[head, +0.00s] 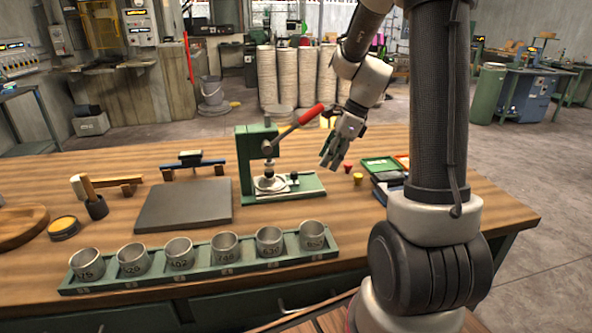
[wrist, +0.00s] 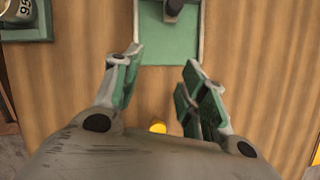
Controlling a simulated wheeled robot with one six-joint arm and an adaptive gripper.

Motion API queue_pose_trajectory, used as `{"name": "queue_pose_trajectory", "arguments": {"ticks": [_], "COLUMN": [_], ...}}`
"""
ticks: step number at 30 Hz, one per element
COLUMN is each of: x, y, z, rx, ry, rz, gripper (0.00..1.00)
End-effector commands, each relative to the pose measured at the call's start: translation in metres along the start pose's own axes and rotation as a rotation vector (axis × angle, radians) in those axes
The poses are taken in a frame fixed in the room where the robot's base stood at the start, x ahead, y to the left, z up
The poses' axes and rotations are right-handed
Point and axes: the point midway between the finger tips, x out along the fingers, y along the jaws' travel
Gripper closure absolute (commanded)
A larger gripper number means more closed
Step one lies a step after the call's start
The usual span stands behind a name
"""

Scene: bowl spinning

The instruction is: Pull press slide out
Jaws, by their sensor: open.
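The green press (head: 246,165) stands on the middle of the bench, with a red-handled lever (head: 311,114) pointing up to the right. Its slide (head: 311,187) lies low on the right side of the base, with a dark knob (head: 294,177) near its end. In the wrist view the green slide end (wrist: 192,48) and the dark knob (wrist: 174,6) are at the top centre. My gripper (head: 328,158) is to the right of the press, above the bench. In the wrist view my gripper (wrist: 163,57) is open and empty, its fingertips near the slide end's corners; contact cannot be told.
A green rack (head: 200,271) with several numbered metal cups lies in front. A grey plate (head: 184,205) is left of the press. Small red (head: 347,168) and yellow (head: 358,179) pieces and coloured trays (head: 380,163) are to the right. The yellow piece shows beneath my gripper (wrist: 157,127).

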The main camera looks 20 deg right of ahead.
Motion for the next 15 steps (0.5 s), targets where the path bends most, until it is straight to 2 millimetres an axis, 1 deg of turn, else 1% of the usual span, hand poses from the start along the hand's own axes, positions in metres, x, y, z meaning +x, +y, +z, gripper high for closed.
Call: {"name": "queue_pose_trajectory", "arguments": {"ticks": [1, 3, 10, 12, 15], "x": [0.005, 0.012, 0.033, 0.049, 0.063], "y": [0.001, 0.001, 0.001, 0.001, 0.001], "z": [0.012, 0.028, 0.077, 0.073, 0.073], "rx": [-0.007, -0.008, -0.007, -0.001, -0.002], "ry": [0.000, 0.000, 0.001, 0.002, 0.001], "rz": [0.002, 0.002, 0.003, 0.005, 0.003], "gripper": [0.58, 0.58, 0.58, 0.58, 0.58]}}
